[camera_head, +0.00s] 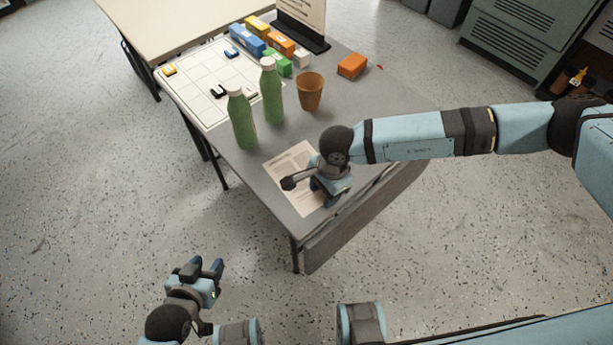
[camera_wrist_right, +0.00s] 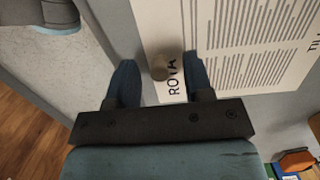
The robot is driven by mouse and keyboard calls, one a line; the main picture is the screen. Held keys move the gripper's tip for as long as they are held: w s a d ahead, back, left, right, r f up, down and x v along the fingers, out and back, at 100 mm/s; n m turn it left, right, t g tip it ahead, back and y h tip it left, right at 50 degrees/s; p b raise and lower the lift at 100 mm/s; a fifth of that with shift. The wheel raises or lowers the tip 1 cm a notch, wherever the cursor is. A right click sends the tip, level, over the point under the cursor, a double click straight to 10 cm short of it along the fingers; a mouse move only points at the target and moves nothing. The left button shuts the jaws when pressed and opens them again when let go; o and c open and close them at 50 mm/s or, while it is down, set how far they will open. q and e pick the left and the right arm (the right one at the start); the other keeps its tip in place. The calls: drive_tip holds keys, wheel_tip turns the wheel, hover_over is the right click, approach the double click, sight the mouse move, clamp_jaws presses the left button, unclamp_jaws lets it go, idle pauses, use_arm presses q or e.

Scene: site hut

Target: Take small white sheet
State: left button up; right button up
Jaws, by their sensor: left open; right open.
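The small white sheet (camera_head: 286,167) with printed text lies flat near the front corner of the grey table, partly hidden by my right arm. In the right wrist view the sheet (camera_wrist_right: 235,45) fills the upper right. My right gripper (camera_head: 322,195) is open over the sheet's near part. In its wrist view the right gripper (camera_wrist_right: 160,78) has one finger over the sheet's edge and the other beside it. My left gripper (camera_head: 203,269) is open and empty, over the floor.
Two green bottles (camera_head: 241,120) and an orange cup (camera_head: 311,92) stand behind the sheet. Further back are a white gridded board (camera_head: 206,82), several coloured boxes, an orange box (camera_head: 352,65) and an upright sign (camera_head: 303,14). The grey table (camera_head: 385,90) is bare at right.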

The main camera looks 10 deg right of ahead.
clamp_jaws()
drive_tip(key=shift+r, duration=0.1)
